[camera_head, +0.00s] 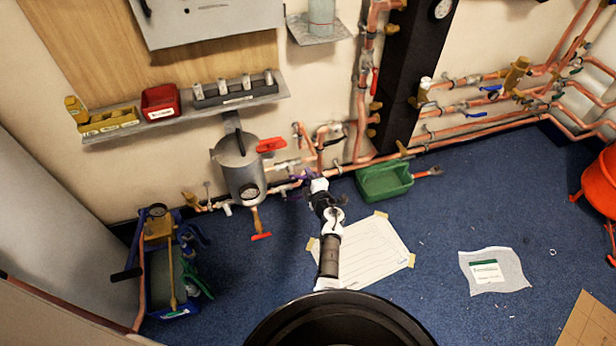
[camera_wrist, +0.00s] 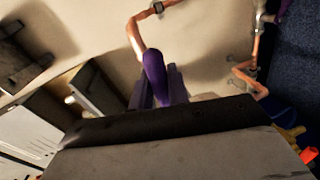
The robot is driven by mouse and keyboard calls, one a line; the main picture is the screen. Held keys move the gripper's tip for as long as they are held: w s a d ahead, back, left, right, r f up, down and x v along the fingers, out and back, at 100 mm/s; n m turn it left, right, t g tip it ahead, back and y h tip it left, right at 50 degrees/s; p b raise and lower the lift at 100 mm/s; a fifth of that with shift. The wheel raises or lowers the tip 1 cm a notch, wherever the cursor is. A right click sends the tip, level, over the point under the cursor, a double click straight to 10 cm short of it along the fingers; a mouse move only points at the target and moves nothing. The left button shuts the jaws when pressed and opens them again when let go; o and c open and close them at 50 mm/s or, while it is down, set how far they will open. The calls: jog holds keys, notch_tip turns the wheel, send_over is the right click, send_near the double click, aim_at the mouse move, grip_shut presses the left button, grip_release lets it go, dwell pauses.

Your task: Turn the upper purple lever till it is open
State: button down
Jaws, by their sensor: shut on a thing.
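A purple lever (camera_wrist: 155,72) stands between the two dark fingers of my gripper (camera_wrist: 159,84) in the wrist view. The fingers are shut on it, and its rounded end shows beyond them. The lever joins copper pipe near the wall. In the head view, my gripper (camera_head: 311,181) is at the low copper pipework right of the grey tank, with a little purple (camera_head: 306,174) showing beside it. A second purple part (camera_wrist: 284,9) is at the top right of the wrist view. The lever's valve body is largely hidden, so its exact angle is hard to tell.
The grey tank (camera_head: 238,168) with a red handle (camera_head: 271,145) stands left of my gripper. A green bin (camera_head: 384,182) is close on the right. A taped paper sheet (camera_head: 366,252) lies under my arm.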

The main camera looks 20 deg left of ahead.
jog(key=shift+r+n, duration=0.35)
jog(key=shift+n, duration=0.25)
jog(key=c, duration=1.4)
grip_release()
jog(key=shift+p, duration=0.3)
jog(key=p+v, duration=0.2)
jog(key=v, duration=1.1)
jog(key=shift+s+p, duration=0.3)
jog(key=shift+s, duration=0.1)
jog(key=shift+d+r, duration=0.1)
jog(key=shift+r, duration=0.05)
